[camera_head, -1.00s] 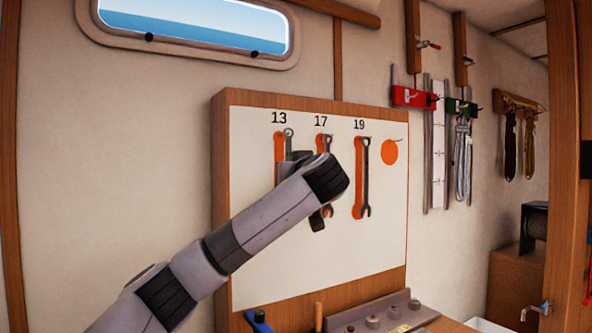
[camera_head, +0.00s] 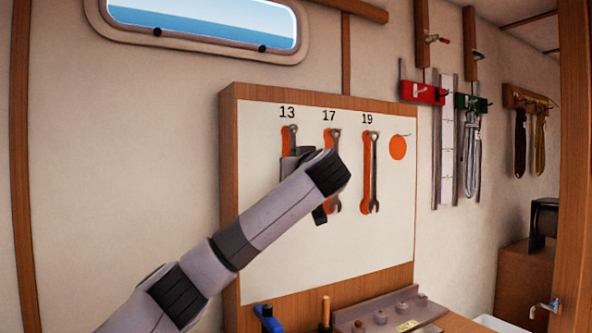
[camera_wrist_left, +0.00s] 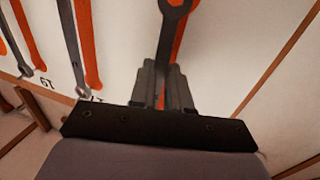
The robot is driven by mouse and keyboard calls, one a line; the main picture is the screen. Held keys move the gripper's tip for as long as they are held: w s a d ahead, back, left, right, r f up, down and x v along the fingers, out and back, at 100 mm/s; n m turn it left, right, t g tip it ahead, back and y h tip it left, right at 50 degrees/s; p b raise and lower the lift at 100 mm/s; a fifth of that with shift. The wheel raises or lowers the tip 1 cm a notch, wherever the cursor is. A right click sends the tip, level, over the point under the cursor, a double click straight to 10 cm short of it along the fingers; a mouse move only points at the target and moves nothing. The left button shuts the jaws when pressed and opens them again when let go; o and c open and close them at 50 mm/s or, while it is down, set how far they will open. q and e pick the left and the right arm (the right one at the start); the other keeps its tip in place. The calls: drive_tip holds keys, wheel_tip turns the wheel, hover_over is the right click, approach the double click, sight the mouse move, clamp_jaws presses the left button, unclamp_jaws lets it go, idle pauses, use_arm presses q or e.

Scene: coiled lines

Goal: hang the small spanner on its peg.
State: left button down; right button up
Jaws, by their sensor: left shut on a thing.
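The small spanner (camera_head: 293,137) is upright at the orange outline under "13" on the white tool board, covering part of that outline. My left gripper (camera_head: 293,166) is shut on it; my own arm hides the spanner's lower part in the head view. In the left wrist view the spanner (camera_wrist_left: 172,38) stands between the two fingers (camera_wrist_left: 164,88), its upper end cut off by the frame, with orange (camera_wrist_left: 187,28) just behind it. The peg is hidden, and I cannot tell whether the spanner's ring is around it. My right gripper is not in view.
Larger spanners hang at "17" (camera_head: 336,140) and "19" (camera_head: 374,175), close to the right of my gripper. An orange disc (camera_head: 398,147) is further right. The board's wooden frame (camera_head: 229,170) edges its left side. A blue-handled tool (camera_head: 268,318) and a grey rack (camera_head: 385,312) are below.

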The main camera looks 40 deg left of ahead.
use_arm(q)
drive_tip(key=c, duration=1)
unclamp_jaws()
drive_tip(key=b+v, duration=0.2)
drive_tip(key=v, duration=0.5)
drive_tip(key=shift+d, duration=0.1)
